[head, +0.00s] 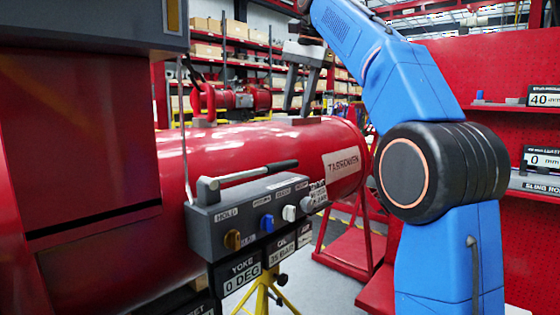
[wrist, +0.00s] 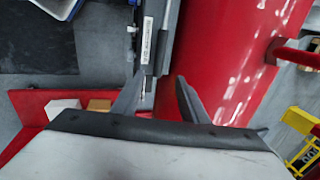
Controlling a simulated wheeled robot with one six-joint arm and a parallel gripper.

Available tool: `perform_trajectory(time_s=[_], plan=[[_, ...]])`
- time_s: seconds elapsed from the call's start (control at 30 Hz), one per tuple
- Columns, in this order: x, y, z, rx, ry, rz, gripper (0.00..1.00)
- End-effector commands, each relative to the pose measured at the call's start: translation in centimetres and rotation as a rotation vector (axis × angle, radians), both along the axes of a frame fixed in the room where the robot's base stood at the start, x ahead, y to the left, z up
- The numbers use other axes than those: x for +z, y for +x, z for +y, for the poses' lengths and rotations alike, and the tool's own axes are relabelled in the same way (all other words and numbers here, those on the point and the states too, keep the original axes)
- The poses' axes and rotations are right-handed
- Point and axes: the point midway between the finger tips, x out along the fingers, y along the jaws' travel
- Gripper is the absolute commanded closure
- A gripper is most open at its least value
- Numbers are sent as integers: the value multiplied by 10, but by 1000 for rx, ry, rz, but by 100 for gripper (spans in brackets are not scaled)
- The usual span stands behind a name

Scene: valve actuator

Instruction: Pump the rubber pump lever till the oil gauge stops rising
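The pump lever (head: 245,176) lies nearly level along the top of a grey control box (head: 225,217). It has a pale arm and a dark grip at its right end. The oil gauge (head: 281,250) below the box reads 35 BAR. My gripper (head: 297,108) hangs fingers-down near the top of the red cylinder (head: 250,145), above and apart from the lever. In the wrist view my gripper (wrist: 159,80) has its two fingers spread with nothing held between them. A thin bar beside the red cylinder shows between and beyond the fingers.
The box front carries several knobs, including an orange one (head: 232,240) and a blue one (head: 267,223). A yoke display (head: 242,273) reads 0 DEG. A red pegboard (head: 510,60) with shelves and displays stands at the right. A yellow stand (head: 262,297) is under the box.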

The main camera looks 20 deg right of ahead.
Motion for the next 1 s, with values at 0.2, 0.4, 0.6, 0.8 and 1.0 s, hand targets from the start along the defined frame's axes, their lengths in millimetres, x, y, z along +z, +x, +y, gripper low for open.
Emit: perform_trajectory(time_s=[0.2,0.4,0.6,0.8,1.0], plan=[[-25,4,4,1,-1,2,60],[-55,11,8,1,-1,2,60],[-89,18,13,1,-1,3,60],[-123,26,18,1,-1,2,60],[-148,32,22,1,-1,1,60]])
